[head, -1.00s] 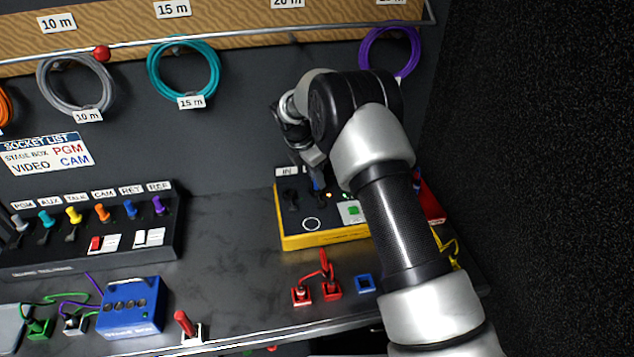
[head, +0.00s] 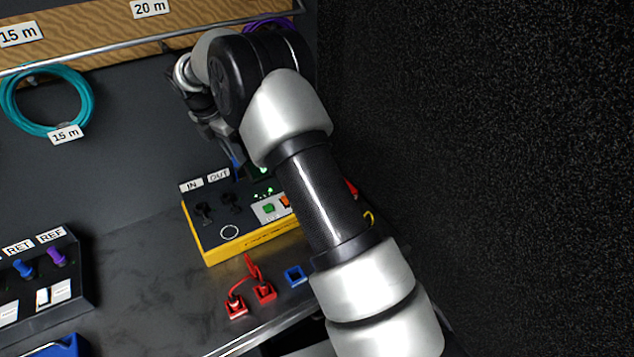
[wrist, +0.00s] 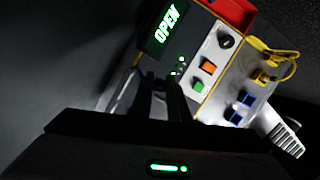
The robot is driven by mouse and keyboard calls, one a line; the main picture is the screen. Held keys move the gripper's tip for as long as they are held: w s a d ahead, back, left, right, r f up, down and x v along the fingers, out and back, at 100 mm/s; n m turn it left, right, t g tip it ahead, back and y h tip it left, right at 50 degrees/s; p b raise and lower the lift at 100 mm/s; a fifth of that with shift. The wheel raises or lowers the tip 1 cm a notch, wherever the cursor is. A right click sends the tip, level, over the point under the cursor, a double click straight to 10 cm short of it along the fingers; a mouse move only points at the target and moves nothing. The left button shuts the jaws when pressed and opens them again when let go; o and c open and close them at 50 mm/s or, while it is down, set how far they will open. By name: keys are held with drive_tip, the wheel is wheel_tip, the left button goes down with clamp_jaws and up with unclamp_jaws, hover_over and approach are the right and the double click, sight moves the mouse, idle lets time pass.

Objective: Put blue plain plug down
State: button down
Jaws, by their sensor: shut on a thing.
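My gripper (head: 238,158) is shut on the blue plain plug (head: 237,170), holding it above the back of the yellow-edged tester box (head: 240,247), apart from its IN and OUT sockets. A blue square holder (head: 295,275) on the bench looks empty. Two blue holders show in the wrist view, one upper (wrist: 245,98) and one lower (wrist: 235,117).
Red plugs (head: 252,282) joined by a cord stand in red holders near the bench's front edge. A yellow cable (wrist: 278,65) lies beside the blue holders. The tester's display (wrist: 167,24) reads OPEN. A switch panel (head: 50,270) is at left. Bench between is clear.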

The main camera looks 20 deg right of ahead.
drive_tip(key=s+d+f+b, duration=0.2)
drive_tip(key=d, duration=1.2)
drive_tip(key=s+d+f+b, duration=0.2)
drive_tip(key=d+f, duration=0.1)
drive_tip(key=d, duration=1.1)
drive_tip(key=x, duration=0.3)
drive_tip(key=a+x, duration=0.1)
drive_tip(key=x, duration=0.1)
drive_tip(key=shift+s+f+b, duration=0.3)
drive_tip(key=shift+f+b, duration=0.05)
drive_tip(key=shift+f, duration=1.95)
drive_tip(key=shift+f, duration=0.1)
drive_tip(key=c, duration=2.1)
unclamp_jaws()
drive_tip(key=shift+f+b, duration=0.1)
drive_tip(key=shift+b, duration=0.2)
drive_tip(key=o, duration=0.4)
